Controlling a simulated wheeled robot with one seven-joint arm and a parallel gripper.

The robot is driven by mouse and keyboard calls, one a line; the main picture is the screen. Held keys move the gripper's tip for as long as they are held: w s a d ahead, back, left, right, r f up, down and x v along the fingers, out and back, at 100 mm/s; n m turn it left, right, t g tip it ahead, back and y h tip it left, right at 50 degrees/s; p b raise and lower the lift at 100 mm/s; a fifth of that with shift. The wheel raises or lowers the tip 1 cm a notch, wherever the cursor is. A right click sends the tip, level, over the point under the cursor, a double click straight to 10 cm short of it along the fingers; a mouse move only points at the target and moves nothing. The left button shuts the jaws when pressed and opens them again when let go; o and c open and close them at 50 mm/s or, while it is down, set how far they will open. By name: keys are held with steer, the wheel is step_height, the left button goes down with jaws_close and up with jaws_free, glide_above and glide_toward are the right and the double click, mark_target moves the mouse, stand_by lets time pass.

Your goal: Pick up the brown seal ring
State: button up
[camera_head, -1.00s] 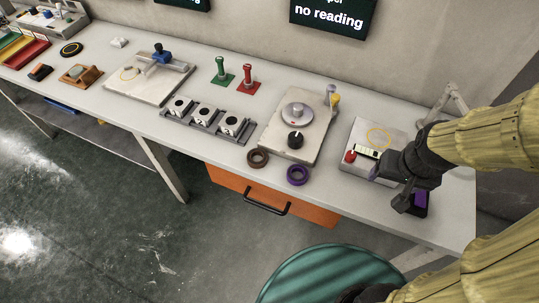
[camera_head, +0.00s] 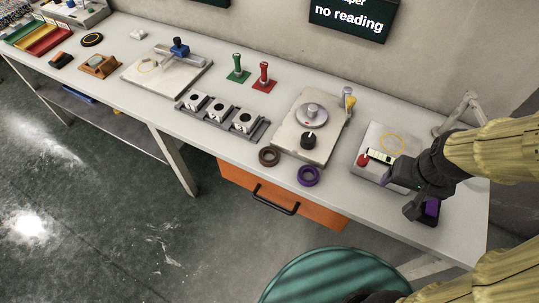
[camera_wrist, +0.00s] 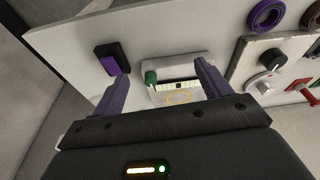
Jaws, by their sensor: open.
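The brown seal ring (camera_head: 269,156) lies flat on the bench near its front edge, in front of the lapping plate station, with the purple ring (camera_head: 308,175) to its right. In the wrist view the brown ring (camera_wrist: 311,16) is at the top right corner, partly cut off. My gripper (camera_head: 397,180) is at the right end of the bench, well to the right of the brown ring. In the wrist view its two purple fingers (camera_wrist: 162,92) are apart with nothing between them, above the small gauge station (camera_wrist: 180,72).
The lapping station (camera_head: 323,118) with a black knob stands behind the rings. A rack of white blocks (camera_head: 220,117) is to their left. A purple-topped block (camera_head: 430,208) lies near my gripper. An orange drawer (camera_head: 280,192) hangs below; a green stool (camera_head: 335,278) stands in front.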

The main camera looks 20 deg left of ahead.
mark_target(275, 157)
steer(key=shift+o, duration=0.3)
